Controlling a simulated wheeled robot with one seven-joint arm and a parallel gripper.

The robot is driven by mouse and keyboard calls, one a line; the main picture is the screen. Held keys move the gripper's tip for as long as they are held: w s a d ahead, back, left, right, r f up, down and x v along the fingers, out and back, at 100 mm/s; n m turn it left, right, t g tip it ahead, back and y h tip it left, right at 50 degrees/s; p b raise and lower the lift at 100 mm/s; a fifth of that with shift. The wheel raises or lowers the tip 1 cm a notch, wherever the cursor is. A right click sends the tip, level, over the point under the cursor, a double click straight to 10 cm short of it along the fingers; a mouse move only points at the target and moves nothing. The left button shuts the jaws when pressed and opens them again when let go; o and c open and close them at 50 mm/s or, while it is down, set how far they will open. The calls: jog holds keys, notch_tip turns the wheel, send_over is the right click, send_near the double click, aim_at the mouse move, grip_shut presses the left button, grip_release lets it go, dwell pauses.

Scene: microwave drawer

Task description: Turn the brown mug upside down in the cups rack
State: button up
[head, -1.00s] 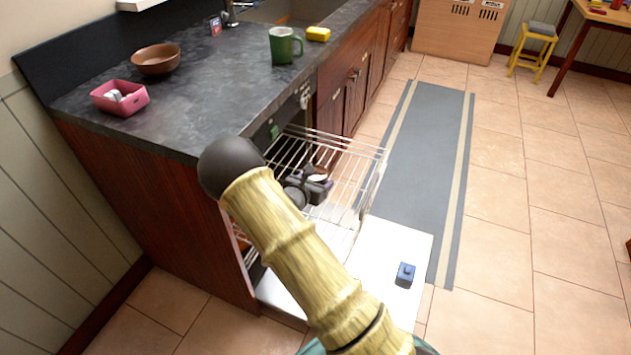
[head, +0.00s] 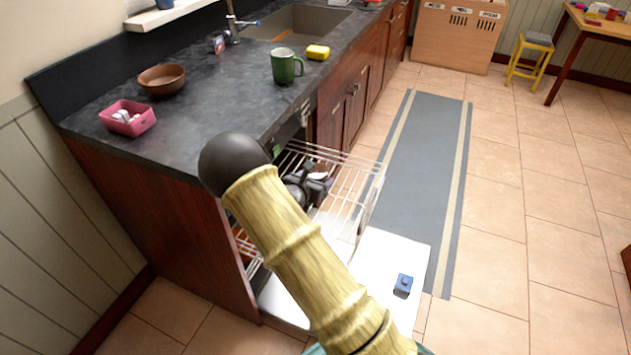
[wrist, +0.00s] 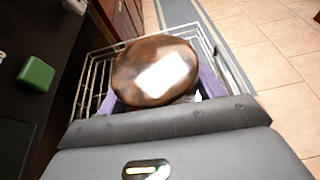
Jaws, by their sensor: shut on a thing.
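The brown mug (wrist: 152,82) shows in the wrist view as a round brown shape with a bright white patch. It is between the purple fingers of my gripper (wrist: 160,98), which is shut on it. I cannot tell which end of the mug faces the camera. In the head view my gripper (head: 316,190) is at the pulled-out wire cups rack (head: 362,205), and the mug is small and mostly hidden there. The rack's wires show around the mug in the wrist view (wrist: 92,82). Whether the mug touches the rack is not clear.
A white open door (head: 385,265) lies below the rack with a blue block (head: 403,284) on it.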

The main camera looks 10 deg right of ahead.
jog(key=shift+r+p, duration=0.5)
jog(key=shift+r, duration=0.6)
jog(key=shift+f, duration=0.1)
notch_tip(320, 180, down, 12)
jog(key=b, duration=1)
jog(key=shift+d, duration=0.15)
jog(key=shift+f+b, duration=3.05)
jog(key=shift+f, duration=0.7)
jog(key=o, duration=1.4)
jog(key=shift+c, duration=0.2)
jog(key=shift+s, duration=0.1)
